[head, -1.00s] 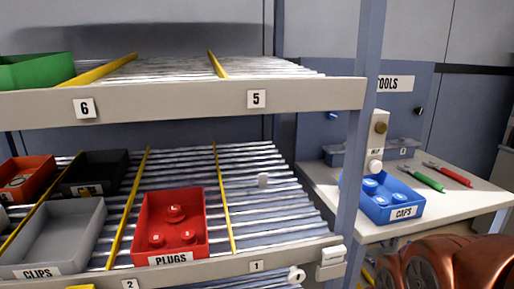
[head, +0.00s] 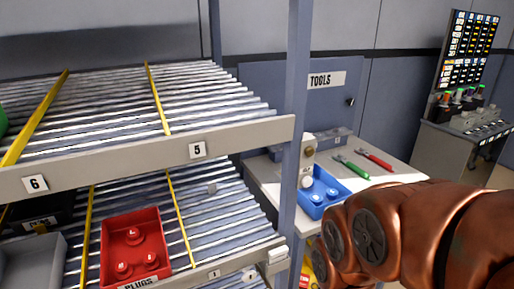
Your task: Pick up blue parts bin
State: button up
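The blue parts bin (head: 316,204) sits on the pale side table (head: 268,176) beyond the rack's right post, with blue round-topped caps inside it. Its front label is hidden now behind my copper-coloured arm, which crosses the lower right of the head view. The arm covers the bin's front right part in the picture; I cannot tell how far apart they are. My gripper itself is not in view.
A roller rack fills the left, with a red bin (head: 107,252) labelled PLUGS and a grey bin (head: 30,262) on its lower level. The rack post (head: 295,110) stands left of the blue bin. Green (head: 350,166) and red (head: 375,160) tools lie behind it. A control console (head: 462,125) stands far right.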

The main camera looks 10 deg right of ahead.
aim_at(323, 181)
jog(key=u, duration=1.45)
jog(key=k, duration=0.9)
jog(key=z, duration=0.9)
jog(key=i, duration=0.5)
jog(key=u, duration=0.05)
